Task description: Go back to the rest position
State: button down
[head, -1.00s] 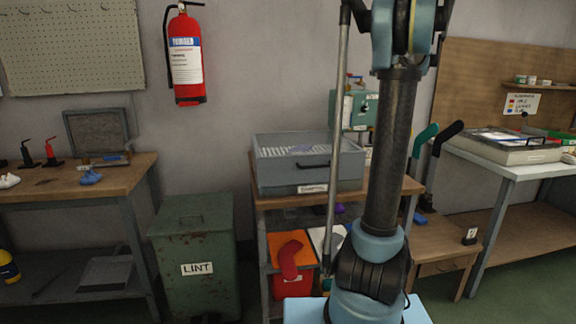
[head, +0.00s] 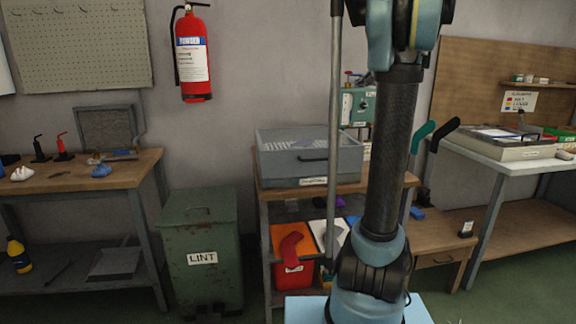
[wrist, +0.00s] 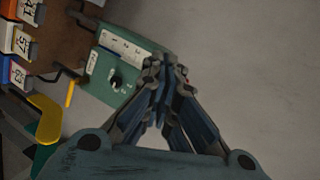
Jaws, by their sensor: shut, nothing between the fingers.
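My gripper (wrist: 165,75) is in the wrist view, its two fingers drawn together at the tips with nothing between them. It hangs in front of a grey surface and beside a green box (wrist: 118,68) with a black knob. My gripper does not show in the head view; only my arm links stand there, right of the middle. No object is held.
In the head view, a grey tray box (head: 308,158) stands on a wooden bench behind my arm. A green LINT bin (head: 200,245) stands left of it. Red (head: 292,262) and white bins sit on the lower shelf. Side benches stand left and right.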

jog(key=s+a+f+n+g, duration=0.2)
jog(key=s+a+f, duration=0.35)
jog(key=s, duration=0.25)
jog(key=s+a+f+n+g, duration=0.2)
jog(key=s+a+f+n, duration=0.15)
jog(key=s+f, duration=0.4)
jog(key=s+a+f+n+g, duration=0.2)
jog(key=s+a+f, duration=0.35)
jog(key=s, duration=0.35)
jog(key=s+d+f+n+g+h, duration=0.1)
jog(key=s+f+n+g+h, duration=0.1)
jog(key=s+f, duration=0.8)
jog(key=s+d+f+n+g+h, duration=0.1)
jog(key=s+f+n+g+h, duration=0.1)
jog(key=s+f, duration=0.9)
jog(key=s+h, duration=0.1)
jog(key=s, duration=0.2)
jog(key=shift+s+d+f+g, duration=0.15)
jog(key=shift+s+d+g, duration=0.15)
jog(key=shift+n, duration=0.25)
